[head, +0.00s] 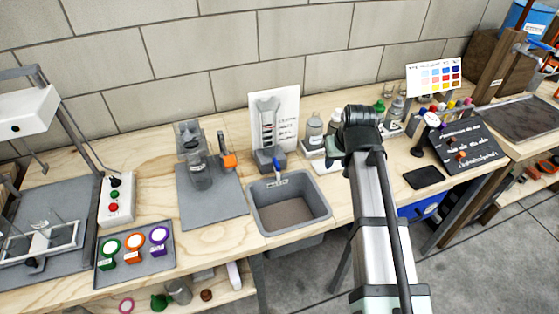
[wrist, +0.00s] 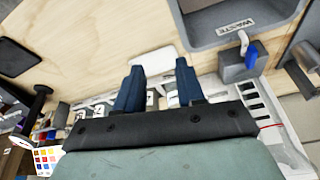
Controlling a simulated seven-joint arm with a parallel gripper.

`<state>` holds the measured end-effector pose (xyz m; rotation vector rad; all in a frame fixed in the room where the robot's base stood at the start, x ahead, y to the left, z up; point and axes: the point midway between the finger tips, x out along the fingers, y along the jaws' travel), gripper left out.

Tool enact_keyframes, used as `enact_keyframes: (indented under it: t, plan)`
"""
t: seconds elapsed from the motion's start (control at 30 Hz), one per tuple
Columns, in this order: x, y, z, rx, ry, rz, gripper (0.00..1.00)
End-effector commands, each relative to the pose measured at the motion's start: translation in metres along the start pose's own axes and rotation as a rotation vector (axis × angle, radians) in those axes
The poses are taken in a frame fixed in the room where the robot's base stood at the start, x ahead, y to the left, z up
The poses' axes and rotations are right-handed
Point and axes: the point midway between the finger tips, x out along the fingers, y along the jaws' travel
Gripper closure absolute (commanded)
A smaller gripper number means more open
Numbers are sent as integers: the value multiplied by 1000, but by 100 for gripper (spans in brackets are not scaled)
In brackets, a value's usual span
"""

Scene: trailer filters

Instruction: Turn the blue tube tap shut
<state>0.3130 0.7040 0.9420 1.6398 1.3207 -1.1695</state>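A small blue-handled tap (head: 277,168) stands on a grey block at the back edge of the sink. In the wrist view the same blue handle (wrist: 251,54) is at the upper right, beside the sink's WASTE label. Another blue handle-like part (head: 540,46) shows at the far right, near a blue container; I cannot tell which of the two is the tube tap. My gripper (wrist: 157,65) is open and empty, its two dark blue fingers apart. It is over the bench, apart from the sink tap. In the head view my arm hides the fingers.
The grey sink (head: 290,228) is left of my arm. Bottles (head: 314,130) and a white card (head: 275,112) stand along the back. A black pad (head: 424,178) and a dark sign board (head: 466,147) lie to the right. Some bare wood shows between sink and pad.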

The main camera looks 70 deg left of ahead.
Motion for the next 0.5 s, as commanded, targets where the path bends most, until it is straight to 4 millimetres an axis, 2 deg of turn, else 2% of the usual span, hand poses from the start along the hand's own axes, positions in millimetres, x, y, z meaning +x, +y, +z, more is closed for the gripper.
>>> enact_keyframes:
  t: [0.03,0.2,0.33,0.5]
  plan:
    - [-8,-26,-14,-38,10,-12,62]
    - [-31,-94,-37,-134,34,-44,62]
    - [-44,-128,-46,-182,46,-61,62]
    - [-50,-148,-50,-209,52,-71,62]
